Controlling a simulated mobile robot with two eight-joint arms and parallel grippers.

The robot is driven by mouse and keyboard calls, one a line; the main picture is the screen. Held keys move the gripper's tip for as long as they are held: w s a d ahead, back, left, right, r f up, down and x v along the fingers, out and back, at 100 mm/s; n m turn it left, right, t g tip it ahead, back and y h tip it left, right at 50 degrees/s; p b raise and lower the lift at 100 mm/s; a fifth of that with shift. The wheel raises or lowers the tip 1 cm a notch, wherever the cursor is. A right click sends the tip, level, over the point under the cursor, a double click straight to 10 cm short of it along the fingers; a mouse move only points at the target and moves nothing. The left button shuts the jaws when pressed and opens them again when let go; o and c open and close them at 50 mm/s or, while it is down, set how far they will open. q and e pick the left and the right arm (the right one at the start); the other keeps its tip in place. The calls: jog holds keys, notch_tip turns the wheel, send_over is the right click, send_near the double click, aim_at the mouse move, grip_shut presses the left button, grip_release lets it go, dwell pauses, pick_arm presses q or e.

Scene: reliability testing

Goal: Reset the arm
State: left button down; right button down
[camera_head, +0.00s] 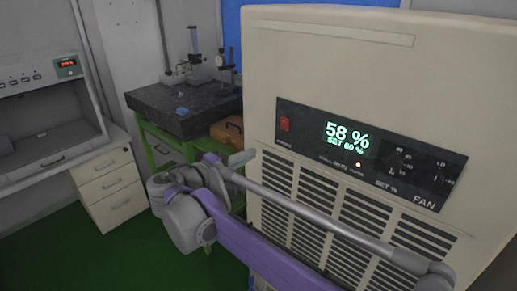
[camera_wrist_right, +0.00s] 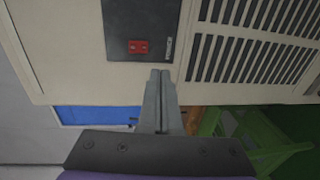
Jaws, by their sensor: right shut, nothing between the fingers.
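My right arm crosses the front of a beige cabinet unit (camera_head: 350,75) in the head view. My right gripper (camera_head: 243,158) is at the left edge of the cabinet's front, below the control panel. In the wrist view its two grey fingers (camera_wrist_right: 160,75) lie together with nothing between them. The tips appear near the cabinet face, below the red switch (camera_wrist_right: 138,46); I cannot tell whether they touch it. The red switch also shows in the head view (camera_head: 285,124) on the dark control panel (camera_head: 390,160), whose display reads 58 % and SET 60 %. My left gripper is out of view.
A dark slab table (camera_head: 160,98) on a green frame stands behind, bearing gauge stands (camera_head: 195,62). An orange case (camera_head: 228,133) sits beneath it. A white drawer unit (camera_head: 112,188) and a hooded cabinet (camera_head: 45,95) are at left. Green floor (camera_head: 60,245) is clear at front left.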

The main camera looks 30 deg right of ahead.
jog(key=shift+s+a, duration=0.25)
jog(key=shift+a, duration=0.3)
jog(key=shift+f, duration=0.1)
jog(key=s+d+f+m+g+y, duration=0.1)
jog(key=s+d+f+g+y, duration=0.15)
jog(key=s+f+y, duration=0.95)
jog(key=s+a+f+m+t+y, duration=0.1)
jog(key=s+a+f, duration=0.3)
jog(key=s+f, duration=0.2)
jog(key=s+a+f+m+t+y, duration=0.1)
jog(key=s+a+f, duration=0.3)
jog(key=f, duration=0.7)
jog(key=shift+s+a+m+y, duration=0.15)
jog(key=shift+s+m+y, duration=0.55)
jog(key=shift+s, duration=0.55)
